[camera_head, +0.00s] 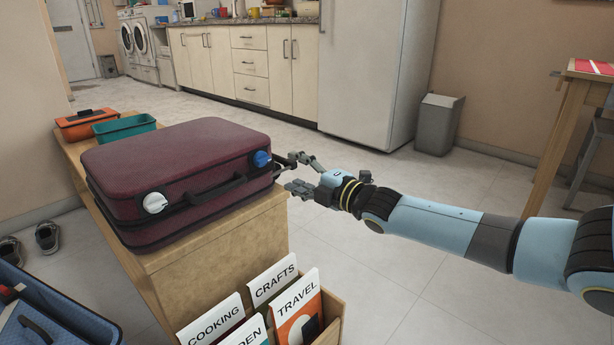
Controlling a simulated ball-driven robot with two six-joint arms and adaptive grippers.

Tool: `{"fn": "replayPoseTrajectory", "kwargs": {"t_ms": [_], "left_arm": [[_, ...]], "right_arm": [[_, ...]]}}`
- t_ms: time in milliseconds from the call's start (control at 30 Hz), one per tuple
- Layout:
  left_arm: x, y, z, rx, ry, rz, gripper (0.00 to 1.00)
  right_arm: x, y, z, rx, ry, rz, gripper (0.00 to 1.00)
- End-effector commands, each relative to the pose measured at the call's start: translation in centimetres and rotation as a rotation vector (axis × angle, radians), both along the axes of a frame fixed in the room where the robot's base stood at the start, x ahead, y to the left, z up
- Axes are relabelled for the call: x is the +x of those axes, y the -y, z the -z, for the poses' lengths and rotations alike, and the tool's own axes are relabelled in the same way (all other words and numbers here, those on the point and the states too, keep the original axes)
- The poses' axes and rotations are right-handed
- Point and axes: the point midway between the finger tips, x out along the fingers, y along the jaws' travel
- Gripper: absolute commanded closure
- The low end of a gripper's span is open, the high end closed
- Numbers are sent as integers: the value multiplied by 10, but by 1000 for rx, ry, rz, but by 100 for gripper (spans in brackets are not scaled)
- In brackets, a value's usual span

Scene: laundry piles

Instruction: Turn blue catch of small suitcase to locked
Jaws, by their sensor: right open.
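A small maroon suitcase (178,165) lies flat and closed on a wooden cabinet top. Its front side carries a black handle (216,187), a blue catch (262,159) near the right corner and a white catch (155,203) near the left corner. The turn of the blue catch is too small to read. My right gripper (288,174) comes in from the right, its open fingers just right of the blue catch. I cannot tell whether a fingertip touches the suitcase. Nothing shows between the fingers. My left gripper is not in view.
An orange box (88,124) and a green tray (125,128) stand behind the suitcase. A wooden holder (331,326) with labelled folders stands below the cabinet's front. An open blue suitcase (75,318) is at lower left. Floor right of the cabinet is clear.

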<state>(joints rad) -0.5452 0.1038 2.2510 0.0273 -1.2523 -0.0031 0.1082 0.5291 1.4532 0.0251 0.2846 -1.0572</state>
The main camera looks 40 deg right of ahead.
Motion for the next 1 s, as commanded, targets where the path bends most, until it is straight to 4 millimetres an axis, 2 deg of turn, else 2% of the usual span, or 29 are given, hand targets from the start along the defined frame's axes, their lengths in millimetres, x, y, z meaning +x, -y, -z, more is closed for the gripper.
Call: {"fn": "replayPoseTrajectory", "kwargs": {"t_ms": [100, 233, 867, 933, 1000], "left_arm": [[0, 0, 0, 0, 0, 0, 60], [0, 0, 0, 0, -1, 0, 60], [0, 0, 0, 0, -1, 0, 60], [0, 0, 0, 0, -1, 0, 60], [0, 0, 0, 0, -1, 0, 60]], "right_arm": [[-17, 1, 1, -1, -1, -2, 43], [-28, 3, 0, -1, -1, -1, 43], [-31, 3, 0, 0, 0, 1, 43], [-34, 3, 4, 1, -9, 1, 43], [-46, -1, 18, 12, -35, 4, 43]]}}
